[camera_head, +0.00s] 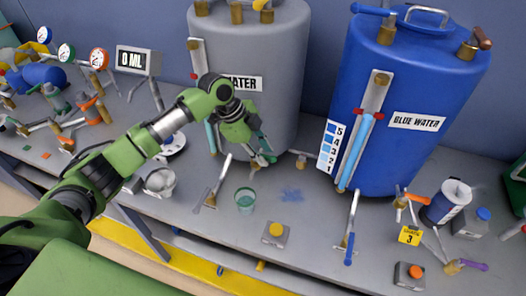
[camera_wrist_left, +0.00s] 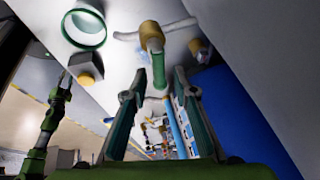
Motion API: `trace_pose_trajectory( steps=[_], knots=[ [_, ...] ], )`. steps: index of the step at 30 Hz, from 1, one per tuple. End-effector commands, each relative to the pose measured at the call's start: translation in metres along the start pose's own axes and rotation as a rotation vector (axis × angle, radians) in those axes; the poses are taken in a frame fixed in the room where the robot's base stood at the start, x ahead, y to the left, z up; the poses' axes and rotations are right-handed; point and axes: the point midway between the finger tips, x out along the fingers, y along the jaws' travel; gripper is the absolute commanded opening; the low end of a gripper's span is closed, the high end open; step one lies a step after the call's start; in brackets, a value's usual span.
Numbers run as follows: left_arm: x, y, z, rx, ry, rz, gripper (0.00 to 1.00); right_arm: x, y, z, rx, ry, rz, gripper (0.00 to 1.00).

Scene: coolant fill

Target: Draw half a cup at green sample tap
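The left gripper (camera_head: 264,157) is at the front of the grey water tank (camera_head: 270,45), low down by a small tap. In the left wrist view its fingers (camera_wrist_left: 160,78) are apart, with the green part of the tap (camera_wrist_left: 153,50) between or just beyond the tips; contact cannot be told. A clear cup with a green rim (camera_head: 245,200) stands on the bench below and in front of the gripper. It also shows in the wrist view (camera_wrist_left: 84,27); its fill cannot be told. A green arm, apparently my right, shows in the wrist view, its gripper (camera_wrist_left: 63,82) too small to read.
A display (camera_head: 135,60) reads 0 ML. The blue water tank (camera_head: 400,100) stands at right. A block with a yellow button (camera_head: 276,232) sits right of the cup. Levers (camera_head: 350,230), a metal bowl (camera_head: 160,181), gauges (camera_head: 66,52) and bottles (camera_head: 445,200) crowd the bench.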

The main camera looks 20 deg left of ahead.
Motion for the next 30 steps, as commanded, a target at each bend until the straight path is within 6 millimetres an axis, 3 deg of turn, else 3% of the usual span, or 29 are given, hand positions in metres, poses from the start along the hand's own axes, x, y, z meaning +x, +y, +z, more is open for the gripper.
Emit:
trace_pose_trajectory(
  steps=[13,24,30],
  knots=[
    [-0.008,0.0,0.0,0.002,0.0,0.0,0.3,0.0,0.001,-0.002,-0.001,0.002,0.001,0.3],
    [-0.082,-0.001,0.001,0.001,-0.001,-0.003,0.3,0.0,0.001,-0.001,-0.001,0.0,0.001,0.3],
    [-0.111,-0.001,0.0,0.0,0.0,-0.002,0.3,0.0,0.0,0.0,-0.001,0.0,0.0,0.3]
  ],
)
